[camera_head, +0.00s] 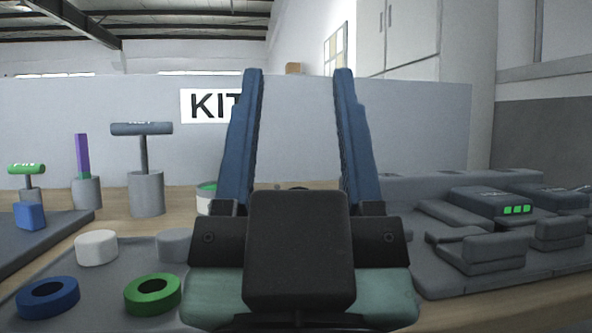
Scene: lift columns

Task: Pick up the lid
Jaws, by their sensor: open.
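My gripper (298,74) fills the middle of the view, its two blue fingers spread apart with nothing between them. I cannot tell for sure which thing is the lid. A pale container with a green top (207,187) stands on the table just left of the left finger, which partly hides it. A white round piece (96,247) sits on the grey tray at the left, apart from my gripper. A grey round piece (175,244) is beside it, nearer the gripper. What stands directly behind the gripper body is mostly hidden.
A blue ring (48,297) and a green ring (152,294) lie on the grey tray (125,262). Grey cylinders hold a T-shaped tool (142,129) and a purple bar (82,155). Grey blocks and a case with green lights (490,202) lie at right. A grey panel stands behind.

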